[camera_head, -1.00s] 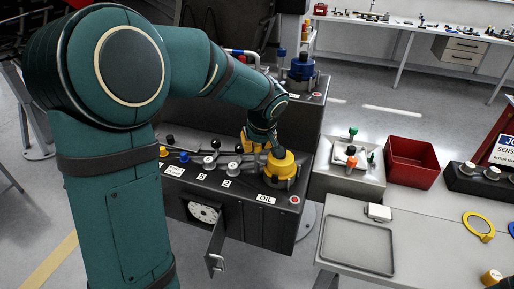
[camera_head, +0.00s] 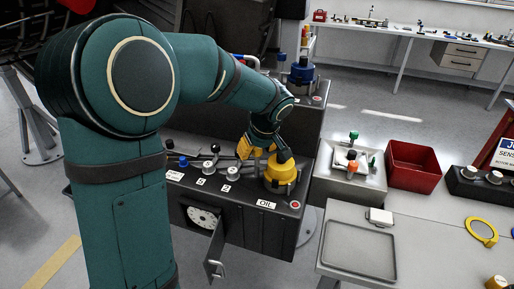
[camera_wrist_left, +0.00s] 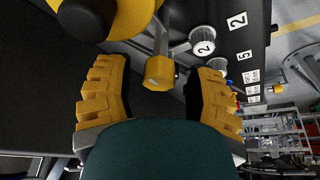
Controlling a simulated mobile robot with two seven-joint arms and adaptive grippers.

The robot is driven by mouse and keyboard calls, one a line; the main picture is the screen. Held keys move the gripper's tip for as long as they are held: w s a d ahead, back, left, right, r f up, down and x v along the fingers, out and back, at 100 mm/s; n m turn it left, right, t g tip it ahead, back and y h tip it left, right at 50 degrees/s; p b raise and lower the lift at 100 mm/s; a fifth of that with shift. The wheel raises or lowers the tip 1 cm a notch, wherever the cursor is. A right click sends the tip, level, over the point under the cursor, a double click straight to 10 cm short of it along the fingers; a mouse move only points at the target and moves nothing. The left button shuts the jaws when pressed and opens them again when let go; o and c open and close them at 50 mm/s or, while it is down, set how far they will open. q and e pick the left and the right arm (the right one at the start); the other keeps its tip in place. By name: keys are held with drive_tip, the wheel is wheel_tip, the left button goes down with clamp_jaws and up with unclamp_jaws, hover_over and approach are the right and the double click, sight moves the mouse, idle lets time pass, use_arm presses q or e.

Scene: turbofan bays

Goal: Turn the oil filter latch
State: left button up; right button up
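The yellow oil filter cap (camera_head: 281,174) stands on the dark bay block, behind the OIL label (camera_head: 267,204). In the wrist view its yellow body (camera_wrist_left: 130,14) is at the top edge. A metal rod with a yellow hexagonal tip (camera_wrist_left: 159,74), seemingly the latch handle, extends from beside it. My left gripper (camera_head: 257,150) is just left of the cap. In the wrist view the left gripper (camera_wrist_left: 157,68) is open, with the yellow tip showing between its two fingers, apart from both. My right gripper is not in view.
Numbered knobs (camera_head: 232,168) line the block to the left of the cap. An open door (camera_head: 215,250) hangs below, beside a white dial (camera_head: 203,216). A grey tray (camera_head: 360,250), a red bin (camera_head: 413,164) and a yellow ring (camera_head: 481,231) are to the right.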

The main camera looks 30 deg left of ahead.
use_arm(q)
drive_tip(key=shift+r, duration=0.15)
drive_tip(key=shift+d+r, duration=0.15)
drive_tip(key=shift+r, duration=0.1)
drive_tip(key=v, duration=1.1)
drive_tip(key=shift+s, duration=0.1)
